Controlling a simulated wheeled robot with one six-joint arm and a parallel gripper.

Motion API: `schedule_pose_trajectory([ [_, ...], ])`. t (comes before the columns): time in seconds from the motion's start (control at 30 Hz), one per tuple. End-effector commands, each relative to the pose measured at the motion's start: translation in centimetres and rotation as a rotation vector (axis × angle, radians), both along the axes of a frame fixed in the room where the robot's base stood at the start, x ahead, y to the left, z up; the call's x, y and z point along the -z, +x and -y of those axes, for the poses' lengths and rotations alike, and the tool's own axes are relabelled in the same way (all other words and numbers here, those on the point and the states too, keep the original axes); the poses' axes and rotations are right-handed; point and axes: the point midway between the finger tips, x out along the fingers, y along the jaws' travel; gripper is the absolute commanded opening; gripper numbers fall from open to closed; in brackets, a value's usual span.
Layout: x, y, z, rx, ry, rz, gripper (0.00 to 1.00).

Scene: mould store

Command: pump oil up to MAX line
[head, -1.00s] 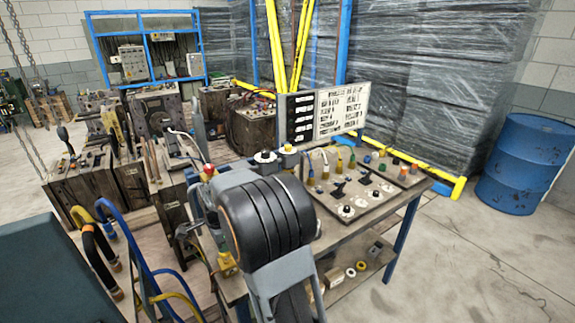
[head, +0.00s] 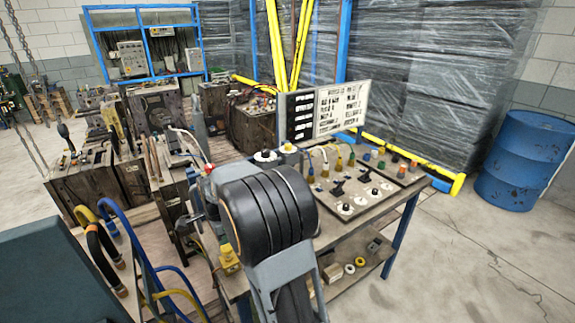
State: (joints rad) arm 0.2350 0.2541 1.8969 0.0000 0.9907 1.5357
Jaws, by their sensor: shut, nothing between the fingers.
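I cannot make out an oil pump, an oil level or a MAX line; my arm hides part of the bench. Whether the gripper touches anything cannot be told.
A control panel with knobs and levers (head: 352,205) lies on the bench, with a white label board (head: 343,108) behind it. Blue and yellow hoses (head: 140,250) stand front left. A blue drum (head: 522,160) stands right, beside clear floor.

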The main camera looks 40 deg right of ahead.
Motion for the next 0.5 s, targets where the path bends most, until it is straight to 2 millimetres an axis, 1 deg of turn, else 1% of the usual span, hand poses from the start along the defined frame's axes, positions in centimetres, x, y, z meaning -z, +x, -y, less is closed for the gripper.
schedule_pose_trajectory([
  [0.17, -1.0, 0.0, 0.0, 0.000, 0.000, 0.001, 0.00],
  [0.5, -4.6, 0.0, 0.0, 0.000, 0.000, 0.001, 0.00],
])
